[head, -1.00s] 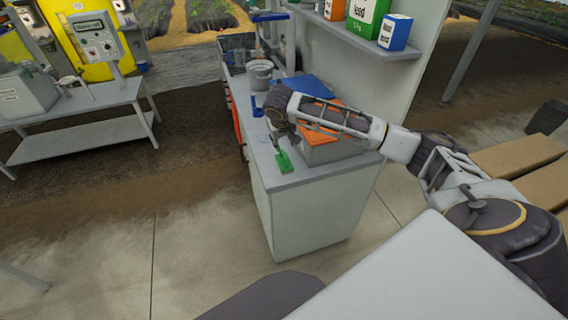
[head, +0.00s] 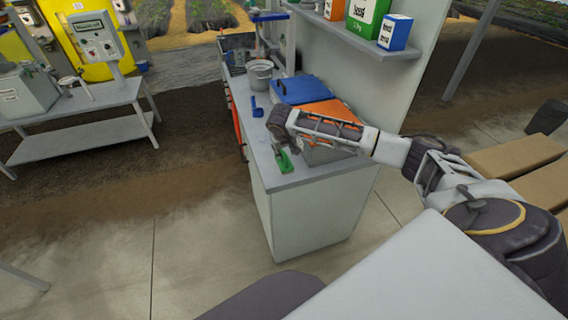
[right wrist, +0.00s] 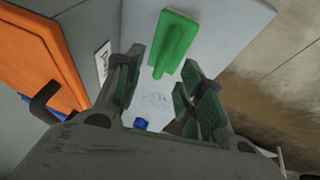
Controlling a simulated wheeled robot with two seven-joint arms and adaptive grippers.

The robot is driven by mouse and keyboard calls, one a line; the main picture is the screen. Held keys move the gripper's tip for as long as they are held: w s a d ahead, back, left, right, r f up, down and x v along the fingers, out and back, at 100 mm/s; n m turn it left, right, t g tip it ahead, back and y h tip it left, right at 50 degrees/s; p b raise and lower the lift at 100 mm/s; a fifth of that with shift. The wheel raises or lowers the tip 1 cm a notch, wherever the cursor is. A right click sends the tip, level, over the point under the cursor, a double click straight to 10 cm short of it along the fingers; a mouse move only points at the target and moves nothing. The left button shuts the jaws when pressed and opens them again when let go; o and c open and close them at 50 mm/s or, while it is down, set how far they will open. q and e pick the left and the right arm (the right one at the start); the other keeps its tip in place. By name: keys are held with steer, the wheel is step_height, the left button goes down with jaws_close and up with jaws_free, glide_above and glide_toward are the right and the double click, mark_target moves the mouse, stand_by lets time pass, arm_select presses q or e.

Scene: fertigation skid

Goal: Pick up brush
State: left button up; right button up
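The green brush (head: 285,161) lies on the grey counter near its front left corner. In the right wrist view the brush (right wrist: 176,40) shows a wide block and a narrower handle pointing toward my gripper. My right gripper (head: 280,149) is just above the counter at the brush and partly hides it in the head view. In the right wrist view the gripper (right wrist: 163,62) is open, with the handle's end appearing between its two fingers. It does not look gripped. My left gripper is not in view.
A grey box with an orange lid (head: 330,112) stands close beside the right gripper. Behind it are a blue-lidded box (head: 300,90), a blue scoop (head: 256,109) and a grey bucket (head: 260,74). A shelf (head: 375,48) with cartons overhangs the counter's back.

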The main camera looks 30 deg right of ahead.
mark_target(284, 154)
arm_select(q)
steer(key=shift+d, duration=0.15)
arm_select(e)
steer(key=shift+w+f, duration=0.1)
steer(key=shift+w+d+f, duration=0.1)
steer(key=shift+w+f, duration=0.15)
steer(key=shift+f, duration=0.25)
steer(key=shift+x, duration=1.25)
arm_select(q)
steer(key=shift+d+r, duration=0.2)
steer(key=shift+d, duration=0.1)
arm_select(e)
steer(key=shift+w+d+f, duration=0.1)
steer(key=shift+w+f, duration=0.2)
steer(key=shift+f, duration=0.3)
jaws_close()
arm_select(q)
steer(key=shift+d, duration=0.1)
